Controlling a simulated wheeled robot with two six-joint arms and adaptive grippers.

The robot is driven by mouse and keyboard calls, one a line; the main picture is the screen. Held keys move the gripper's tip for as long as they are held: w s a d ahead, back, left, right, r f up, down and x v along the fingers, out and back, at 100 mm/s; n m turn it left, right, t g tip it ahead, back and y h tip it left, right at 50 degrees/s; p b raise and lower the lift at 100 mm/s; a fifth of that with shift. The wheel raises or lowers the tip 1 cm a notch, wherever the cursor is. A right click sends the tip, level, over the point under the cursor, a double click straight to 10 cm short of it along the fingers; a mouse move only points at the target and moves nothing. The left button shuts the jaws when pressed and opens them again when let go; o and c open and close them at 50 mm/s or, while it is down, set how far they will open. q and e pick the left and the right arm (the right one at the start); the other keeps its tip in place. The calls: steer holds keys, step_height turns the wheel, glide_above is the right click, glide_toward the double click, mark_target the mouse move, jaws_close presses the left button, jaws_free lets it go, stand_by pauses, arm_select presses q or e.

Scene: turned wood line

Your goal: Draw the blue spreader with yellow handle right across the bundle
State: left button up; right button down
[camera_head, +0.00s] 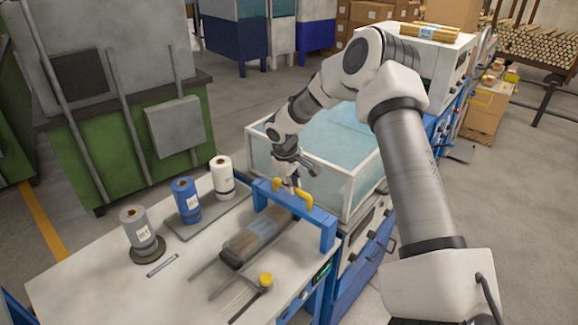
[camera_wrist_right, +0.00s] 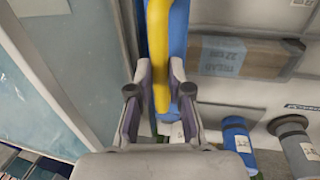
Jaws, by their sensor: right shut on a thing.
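The blue spreader (camera_head: 318,216) is an arch-like bar with a yellow handle (camera_head: 306,199) on top. It stands at the far right end of the bundle (camera_head: 245,241), which is brown with a pale labelled band and lies on the table. My right gripper (camera_head: 291,183) is shut on the handle from above. In the right wrist view its fingers (camera_wrist_right: 160,85) close around the yellow handle (camera_wrist_right: 158,45), with the blue bar (camera_wrist_right: 178,40) behind and the labelled bundle (camera_wrist_right: 244,57) to the right. I cannot tell if the spreader touches the bundle. My left gripper is not in view.
White, blue (camera_head: 187,203) and grey (camera_head: 138,232) rolls stand on the table's left side. A yellow-capped tool (camera_head: 265,281) and thin rods lie near the front. A clear-walled bin (camera_head: 350,188) stands just beyond the spreader. The near left tabletop (camera_head: 95,285) is bare.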

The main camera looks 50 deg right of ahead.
mark_target(287, 202)
steer(key=shift+w+d, duration=0.1)
steer(key=c, duration=1.2)
jaws_free()
steer(key=shift+o, duration=0.5)
steer(key=shift+w+d+f, duration=0.2)
steer(key=shift+w+d, duration=0.05)
step_height(287, 202, up, 12)
steer(key=a, duration=0.2)
steer(key=shift+a+f, duration=0.15)
steer(key=shift+s, duration=0.1)
